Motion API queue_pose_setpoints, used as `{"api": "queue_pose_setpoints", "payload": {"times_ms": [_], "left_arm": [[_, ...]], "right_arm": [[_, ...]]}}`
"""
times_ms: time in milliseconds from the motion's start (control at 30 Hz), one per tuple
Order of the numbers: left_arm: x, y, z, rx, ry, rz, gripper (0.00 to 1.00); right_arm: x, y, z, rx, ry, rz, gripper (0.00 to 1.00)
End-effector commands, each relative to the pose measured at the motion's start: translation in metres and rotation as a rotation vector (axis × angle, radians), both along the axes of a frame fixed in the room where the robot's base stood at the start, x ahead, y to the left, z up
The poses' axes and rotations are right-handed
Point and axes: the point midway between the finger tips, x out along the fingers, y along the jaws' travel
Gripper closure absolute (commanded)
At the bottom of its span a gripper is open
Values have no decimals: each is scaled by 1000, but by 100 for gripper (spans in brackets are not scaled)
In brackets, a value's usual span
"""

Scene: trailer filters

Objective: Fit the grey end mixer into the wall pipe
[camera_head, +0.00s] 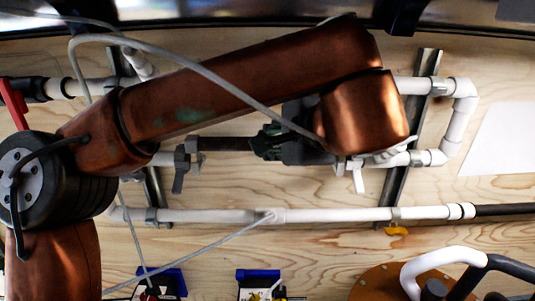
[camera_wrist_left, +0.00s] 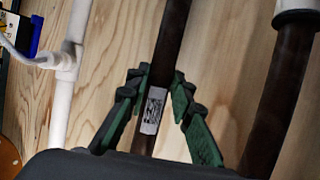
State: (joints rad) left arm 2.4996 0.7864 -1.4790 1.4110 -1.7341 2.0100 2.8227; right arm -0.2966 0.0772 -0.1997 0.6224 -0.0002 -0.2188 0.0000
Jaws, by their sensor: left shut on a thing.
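The grey end mixer appears as a dark tube (camera_head: 226,144) lying level between my left gripper and a white valve fitting (camera_head: 183,160) of the wall pipe. Its left end is at or very near that fitting; I cannot tell whether it is seated. My left gripper (camera_head: 264,143) is shut on the tube, and my copper arm hides the part to the right. In the left wrist view the tube (camera_wrist_left: 171,45), with a white printed label, runs between the green finger pads (camera_wrist_left: 160,105). Its far end is out of that frame. My right gripper is not in view.
A lower white pipe (camera_head: 340,214) with a tee crosses the board. Another white pipe (camera_head: 460,120) bends at the right. A parallel dark pipe (camera_wrist_left: 280,90) runs beside the gripper. Metal rails (camera_head: 408,130) stand behind. Blue-topped items (camera_head: 258,275) and a brown disc (camera_head: 375,288) sit below.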

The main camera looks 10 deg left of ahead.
Motion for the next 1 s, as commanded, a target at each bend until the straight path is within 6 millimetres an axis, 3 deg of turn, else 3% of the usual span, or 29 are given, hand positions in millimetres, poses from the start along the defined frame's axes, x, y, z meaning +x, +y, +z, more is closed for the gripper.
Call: {"api": "queue_pose_setpoints", "payload": {"times_ms": [67,267,467,500,733,1000], "left_arm": [[6,5,-2,-1,0,2,100],[5,4,-34,1,1,-1,100],[4,4,-35,-1,-2,1,100],[4,4,-35,-1,-1,1,78],[4,4,-35,-1,-1,1,63],[4,3,-35,-1,-1,1,62]], "right_arm": [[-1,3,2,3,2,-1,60],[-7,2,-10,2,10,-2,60],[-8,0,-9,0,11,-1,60],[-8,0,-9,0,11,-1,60],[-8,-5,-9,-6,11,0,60],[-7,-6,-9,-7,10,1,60]]}}
